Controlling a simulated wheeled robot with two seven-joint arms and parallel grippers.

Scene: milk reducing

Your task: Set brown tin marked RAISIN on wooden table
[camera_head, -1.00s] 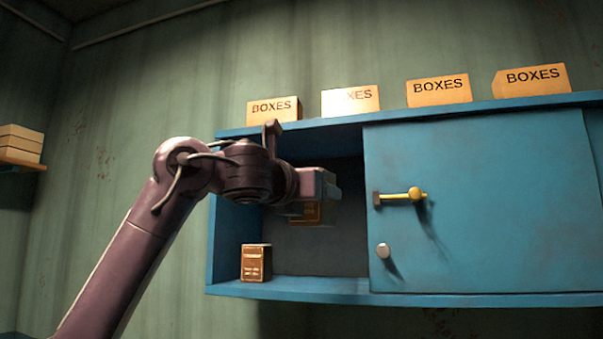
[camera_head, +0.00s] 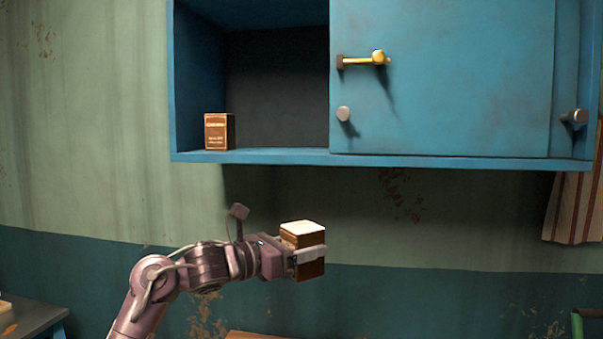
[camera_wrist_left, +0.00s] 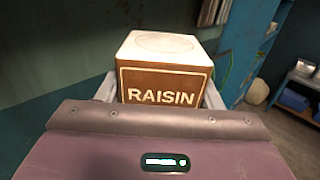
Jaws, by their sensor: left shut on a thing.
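The brown tin (camera_head: 303,238) has a pale lid and is held upright in the air below the blue cabinet in the head view. In the left wrist view the tin (camera_wrist_left: 165,85) shows the word RAISIN on its side. My left gripper (camera_head: 308,256) is shut on it, with a finger on each side. The wooden table (camera_head: 250,335) shows only as a thin brown edge at the bottom of the head view, below the tin. My right gripper is in neither view.
The blue wall cabinet (camera_head: 400,162) hangs above my left arm, its left part open. Another brown tin (camera_head: 217,131) stands inside on its floor. A dark table (camera_head: 35,320) is at lower left, and a green frame (camera_head: 578,322) at lower right. Air around the held tin is clear.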

